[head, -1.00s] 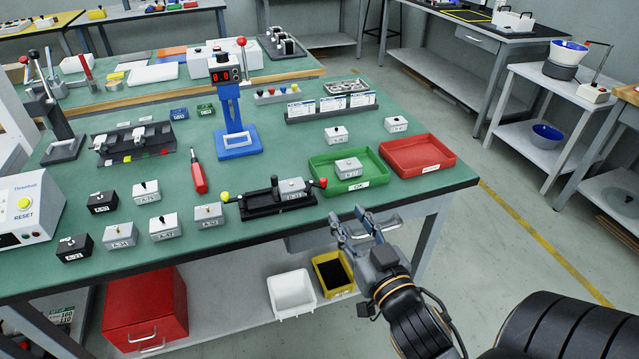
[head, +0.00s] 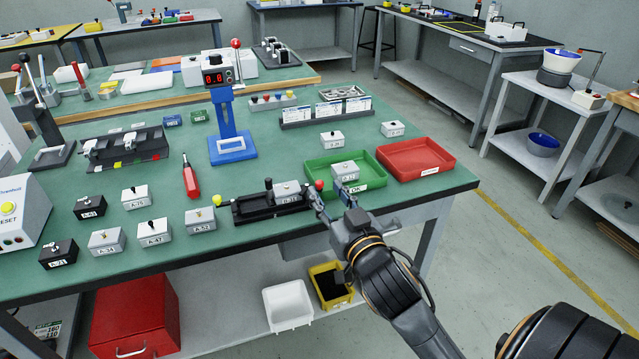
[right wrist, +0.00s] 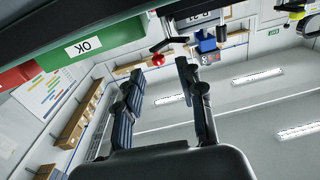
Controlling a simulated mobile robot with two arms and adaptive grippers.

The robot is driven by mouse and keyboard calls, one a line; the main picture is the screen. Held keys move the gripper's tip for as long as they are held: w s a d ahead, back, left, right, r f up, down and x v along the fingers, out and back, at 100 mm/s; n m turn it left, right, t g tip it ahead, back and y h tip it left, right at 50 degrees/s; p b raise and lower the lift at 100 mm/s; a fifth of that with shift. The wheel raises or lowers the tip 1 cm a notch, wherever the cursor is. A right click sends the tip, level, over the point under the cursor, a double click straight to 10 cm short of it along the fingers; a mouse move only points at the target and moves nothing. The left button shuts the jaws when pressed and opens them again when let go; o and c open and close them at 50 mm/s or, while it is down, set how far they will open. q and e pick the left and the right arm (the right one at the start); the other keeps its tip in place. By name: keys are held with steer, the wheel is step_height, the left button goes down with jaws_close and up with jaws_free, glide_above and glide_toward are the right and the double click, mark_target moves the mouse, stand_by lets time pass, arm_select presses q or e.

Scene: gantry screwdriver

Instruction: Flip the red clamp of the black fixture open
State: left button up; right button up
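The black fixture (head: 244,213) lies near the front edge of the green table, with a grey box (head: 287,188) in its right part. The red clamp (head: 319,185) shows as a red ball knob at the fixture's right end; a yellow-green knob (head: 216,200) is at its left end. My right gripper (head: 330,194) is open at the table edge, just right of the red knob. In the right wrist view the red knob (right wrist: 158,60) appears between the open fingertips (right wrist: 157,75), with no grip visible. My left gripper is out of view.
A green tray (head: 374,178) marked OK with a grey box stands just behind my right gripper; a red tray (head: 416,157) is to its right. A red screwdriver (head: 190,178) and several small boxes lie left of the fixture. A blue stand (head: 232,148) stands behind.

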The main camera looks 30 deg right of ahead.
mark_target(321, 184)
steer(key=shift+w+d, duration=0.25)
steer(key=shift+w, duration=0.95)
steer(key=shift+w+d, duration=0.25)
steer(key=shift+w, duration=0.9)
jaws_close()
